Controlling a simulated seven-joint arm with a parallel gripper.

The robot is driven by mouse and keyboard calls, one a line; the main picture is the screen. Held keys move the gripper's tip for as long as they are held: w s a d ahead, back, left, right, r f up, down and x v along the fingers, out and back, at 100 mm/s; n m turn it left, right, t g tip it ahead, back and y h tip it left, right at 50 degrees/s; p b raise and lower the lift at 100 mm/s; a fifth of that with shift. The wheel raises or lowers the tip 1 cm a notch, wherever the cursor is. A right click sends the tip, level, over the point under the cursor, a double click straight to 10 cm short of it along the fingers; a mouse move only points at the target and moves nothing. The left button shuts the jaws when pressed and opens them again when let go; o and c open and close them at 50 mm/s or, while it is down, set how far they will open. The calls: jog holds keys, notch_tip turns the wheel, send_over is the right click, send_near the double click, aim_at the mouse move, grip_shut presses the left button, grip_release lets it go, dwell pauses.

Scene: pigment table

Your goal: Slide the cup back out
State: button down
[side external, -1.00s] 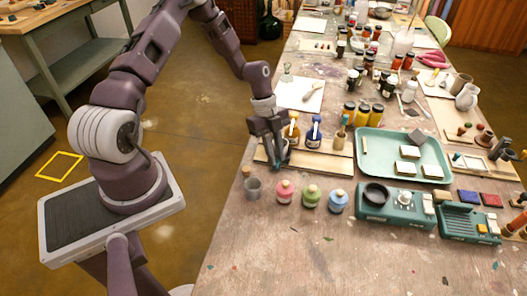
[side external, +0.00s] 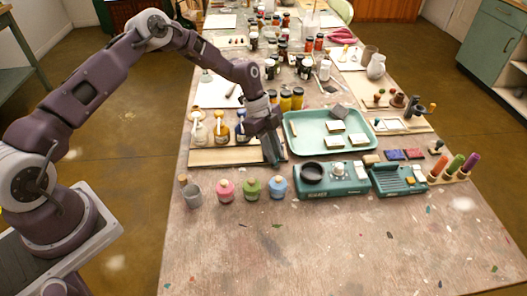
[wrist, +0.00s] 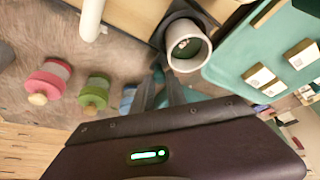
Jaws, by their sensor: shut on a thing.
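A pale cup (wrist: 187,48) with a round rim and a greenish inside shows at the top of the wrist view. It lies against a dark piece (wrist: 178,17) that partly surrounds it; how deep it sits I cannot tell. My gripper (wrist: 166,75) reaches up to the near side of the cup and is shut on it, though the contact itself is hard to see. In the side external view my gripper (side external: 276,160) points down at the right end of the wooden board (side external: 225,157), and the arm hides the cup there.
Pink (side external: 226,190), green (side external: 252,187) and blue (side external: 278,187) jars stand in front. A green tray (side external: 362,153) is close on the right, with a teal device (side external: 335,187) before it. The front tabletop is clear.

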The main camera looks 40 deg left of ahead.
jog(key=shift+w+d+r, duration=0.1)
jog(key=shift+w+d, duration=0.1)
jog(key=shift+d, duration=0.1)
jog(key=c, duration=1.6)
grip_release()
jog(key=shift+a, duration=0.1)
jog(key=v, duration=0.7)
